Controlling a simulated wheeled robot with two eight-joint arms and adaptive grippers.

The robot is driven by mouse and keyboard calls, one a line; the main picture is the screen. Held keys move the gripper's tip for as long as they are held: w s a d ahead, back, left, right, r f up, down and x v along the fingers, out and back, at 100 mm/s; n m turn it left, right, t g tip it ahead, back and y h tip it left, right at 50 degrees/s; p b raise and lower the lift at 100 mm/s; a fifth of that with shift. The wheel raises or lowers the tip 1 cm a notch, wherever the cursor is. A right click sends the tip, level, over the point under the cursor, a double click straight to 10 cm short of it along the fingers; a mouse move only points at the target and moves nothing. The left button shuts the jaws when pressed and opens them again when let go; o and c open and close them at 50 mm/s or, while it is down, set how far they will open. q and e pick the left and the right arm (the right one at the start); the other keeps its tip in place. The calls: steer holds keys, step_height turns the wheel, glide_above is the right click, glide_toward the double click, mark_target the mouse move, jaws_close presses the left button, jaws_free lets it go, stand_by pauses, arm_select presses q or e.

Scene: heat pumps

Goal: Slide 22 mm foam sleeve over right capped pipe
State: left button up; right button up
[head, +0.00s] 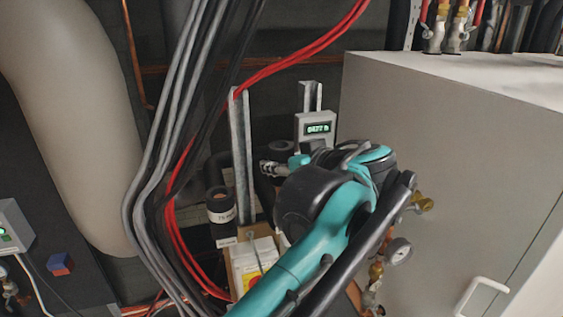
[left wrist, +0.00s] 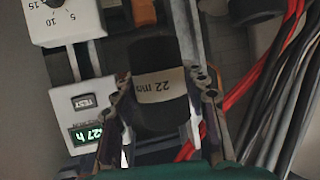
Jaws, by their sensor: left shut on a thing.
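The 22 mm foam sleeve (left wrist: 160,58) is a black tube with a white "22 mm" label in the left wrist view. My left gripper (left wrist: 161,82) is shut on it, with one finger on each side. In the head view my left gripper (head: 272,168) is near the middle, partly hidden by its own arm. The held sleeve is hard to make out there. My right gripper is not in view.
Another black sleeve (head: 220,205) with a white label stands left of the metal strut (head: 242,150). A display box (head: 315,127) sits behind my gripper. Red cables (head: 300,50) and grey cables (head: 165,130) hang at the left. A large grey cabinet (head: 455,150) fills the right.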

mark_target(281, 177)
arm_select(q)
steer(key=shift+w+f+b, duration=0.25)
steer(key=shift+f+b, duration=0.15)
steer(key=shift+f, duration=0.25)
steer(key=shift+w+f+b, duration=0.2)
steer(key=shift+f+b, duration=0.2)
steer(key=shift+f, duration=0.25)
steer(key=shift+s+f+b, duration=0.25)
steer(key=shift+f+b, duration=0.3)
steer(key=shift+f, duration=0.1)
steer(key=shift+w+f+b, duration=0.15)
steer(key=shift+f+b, duration=0.35)
steer(key=shift+f, duration=0.35)
steer(key=shift+f+b, duration=0.45)
steer(key=shift+f, duration=0.3)
steer(key=shift+f+b, duration=0.5)
steer(key=shift+f, duration=0.35)
steer(key=o, duration=0.8)
